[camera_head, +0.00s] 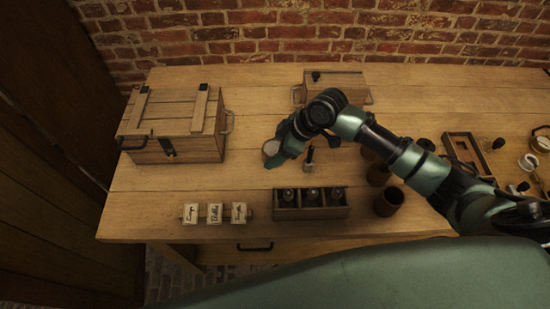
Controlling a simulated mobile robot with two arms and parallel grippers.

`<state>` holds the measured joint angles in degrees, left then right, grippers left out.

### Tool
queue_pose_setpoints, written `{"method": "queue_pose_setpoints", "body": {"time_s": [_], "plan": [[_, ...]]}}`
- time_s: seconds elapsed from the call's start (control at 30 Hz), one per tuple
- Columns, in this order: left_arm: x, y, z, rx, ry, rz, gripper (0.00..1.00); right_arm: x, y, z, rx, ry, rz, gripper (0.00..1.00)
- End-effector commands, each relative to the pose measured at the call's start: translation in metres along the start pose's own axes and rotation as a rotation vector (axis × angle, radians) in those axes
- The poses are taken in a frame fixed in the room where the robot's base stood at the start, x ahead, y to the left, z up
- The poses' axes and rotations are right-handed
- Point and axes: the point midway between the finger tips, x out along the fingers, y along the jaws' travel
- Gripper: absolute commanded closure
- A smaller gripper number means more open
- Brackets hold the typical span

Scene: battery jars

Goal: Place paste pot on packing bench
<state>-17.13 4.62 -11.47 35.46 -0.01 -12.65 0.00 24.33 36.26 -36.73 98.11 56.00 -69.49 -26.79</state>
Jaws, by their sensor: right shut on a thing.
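A small pot with a pale round top (271,147), which looks like the paste pot, is at the middle of the wooden packing bench (150,185). My right gripper (272,160) is shut on it, and the gripper and wrist hide part of it. I cannot tell whether its base touches the bench top. My left gripper is not in view.
A wooden chest (172,146) stands at the left and a smaller box (335,80) at the back. A rack with dark jars (310,212), labelled blocks (215,213) and a brown cup (388,201) line the front. A small dark-topped item (309,158) stands just right of the pot.

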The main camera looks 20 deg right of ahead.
Motion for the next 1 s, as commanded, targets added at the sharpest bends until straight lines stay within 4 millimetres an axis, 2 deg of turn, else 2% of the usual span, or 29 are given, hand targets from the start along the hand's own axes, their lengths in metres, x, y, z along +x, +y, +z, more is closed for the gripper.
{"method": "queue_pose_setpoints", "body": {"time_s": [0.03,0.13,0.43,0.87,0.9,0.93,1.0], "plan": [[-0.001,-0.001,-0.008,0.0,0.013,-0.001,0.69,0.004,0.001,0.001,0.001,0.002,0.0,1.0],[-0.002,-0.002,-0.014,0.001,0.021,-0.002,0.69,0.009,0.001,0.004,-0.001,0.003,0.001,1.0],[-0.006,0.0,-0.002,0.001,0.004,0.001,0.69,0.043,0.001,0.023,0.001,0.003,0.001,1.0],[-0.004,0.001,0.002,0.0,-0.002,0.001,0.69,0.049,0.001,0.027,-0.001,0.003,0.002,1.0],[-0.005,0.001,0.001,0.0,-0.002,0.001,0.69,0.049,0.0,0.028,-0.001,0.001,0.001,0.25],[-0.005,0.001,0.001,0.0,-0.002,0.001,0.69,0.049,0.0,0.028,-0.001,0.001,0.001,0.16],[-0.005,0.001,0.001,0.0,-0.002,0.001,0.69,0.049,0.0,0.028,-0.001,0.001,0.0,0.14]]}}
